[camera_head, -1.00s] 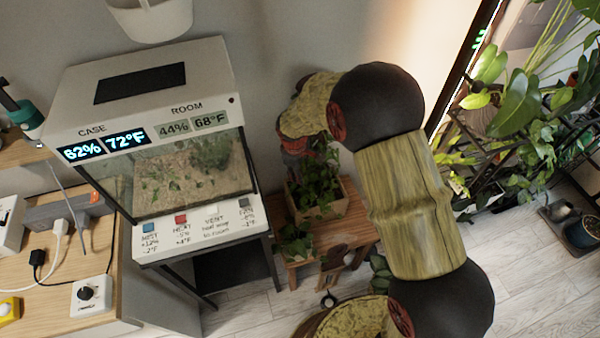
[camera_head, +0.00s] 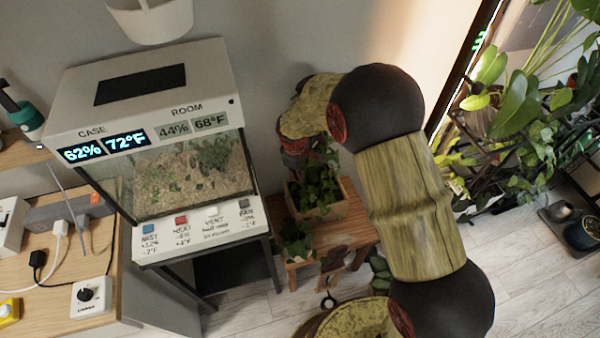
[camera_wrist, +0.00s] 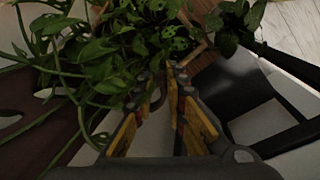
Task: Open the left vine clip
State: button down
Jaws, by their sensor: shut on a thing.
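In the wrist view my gripper (camera_wrist: 158,80) reaches into the leaves, its two yellow-sided fingers close around something small between the tips. That fits a vine clip, but its shape is dark and largely hidden by leaves and fingers. I cannot make out its jaws. The leafy vine plant (camera_wrist: 110,45) spreads around and beyond the fingertips. In the head view the vine plant (camera_head: 318,188) grows from a wooden planter box on a small wooden stool (camera_head: 352,225). My arm comes down over it from the right, and the fingertips are not clear there.
A glass case (camera_head: 175,180) with a white lid and buttons stands left of the stool. A wooden desk (camera_head: 100,290) with plugs and a dial box is at far left. Dense plants (camera_head: 520,120) fill the right side. Pale floor (camera_head: 540,290) is free at lower right.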

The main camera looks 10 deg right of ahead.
jog(key=shift+a, duration=0.1)
dwell(0.4)
jog(key=w+a+m+g+h+p, duration=0.1)
jog(key=w+a+m+p, duration=0.4)
jog(key=m, duration=0.9)
jog(key=shift+w+a+m+g, duration=0.3)
jog(key=shift+a+g, duration=0.2)
jog(key=shift+g, duration=0.2)
jog(key=c, duration=1.8)
grip_release()
jog(key=shift+o, duration=0.2)
jog(key=shift+r, duration=0.1)
